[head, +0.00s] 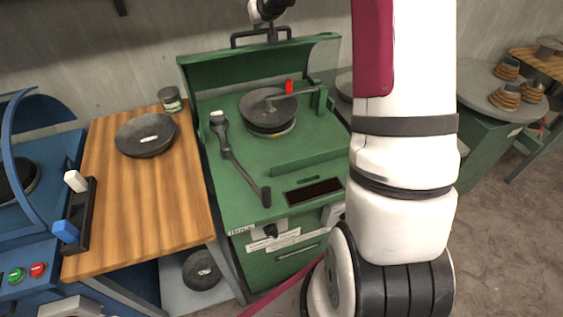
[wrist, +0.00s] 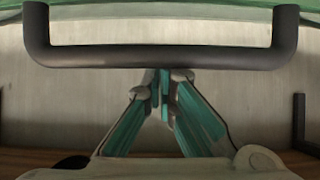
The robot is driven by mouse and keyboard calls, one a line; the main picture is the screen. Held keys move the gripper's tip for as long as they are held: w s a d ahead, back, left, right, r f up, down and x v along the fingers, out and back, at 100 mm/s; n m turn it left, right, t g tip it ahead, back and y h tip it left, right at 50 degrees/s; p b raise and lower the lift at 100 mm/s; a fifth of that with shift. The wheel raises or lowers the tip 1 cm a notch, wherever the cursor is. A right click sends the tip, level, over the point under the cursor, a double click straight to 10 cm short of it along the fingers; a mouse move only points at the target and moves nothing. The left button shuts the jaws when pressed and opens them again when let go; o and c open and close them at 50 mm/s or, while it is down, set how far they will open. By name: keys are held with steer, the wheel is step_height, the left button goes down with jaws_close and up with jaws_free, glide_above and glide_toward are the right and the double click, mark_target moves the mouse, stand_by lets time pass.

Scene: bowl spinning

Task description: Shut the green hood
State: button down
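The green hood (head: 215,72) stands raised at the back of the green machine (head: 237,200), leaving the work surface uncovered. Its dark handle (head: 250,38) runs along the hood's top edge. In the wrist view the handle (wrist: 160,57) crosses the picture as a thick bar, with a green strip of the hood behind it. My gripper (head: 267,12) is just above the handle in the head view, partly cut off by the frame. In the wrist view its teal-padded fingers (wrist: 162,85) meet at the tips, with nothing visible between them. Whether they touch the bar is unclear.
A dark round bowl-like piece (head: 268,110) sits on the machine, with a red-tipped arm over it and a black lever (head: 238,165) at left. A wooden table (head: 175,210) holds a dark bowl (head: 146,135) and a can (head: 171,99). A blue machine (head: 30,225) stands left.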

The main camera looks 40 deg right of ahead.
steer(key=shift+g, duration=0.4)
steer(key=shift+s+a+f+p, duration=0.2)
steer(key=shift+s+f+p, duration=0.3)
steer(key=shift+s, duration=0.4)
steer(key=shift+s+a+f+p, duration=0.2)
steer(key=shift+s+f+p, duration=0.25)
steer(key=shift+s, duration=0.45)
steer(key=shift+s+a+f+p, duration=0.2)
steer(key=shift+s+f+p, duration=0.25)
steer(key=shift+s, duration=0.45)
steer(key=shift+s+a+r+p, duration=0.7)
steer(key=shift+s+a+p, duration=0.9)
steer(key=shift+s+p, duration=2.8)
steer(key=s+a+f, duration=0.3)
steer(key=s+f, duration=0.8)
steer(key=s, duration=0.3)
steer(key=shift+s+a, duration=0.2)
steer(key=shift+a, duration=0.15)
step_height(320, 180, up, 10)
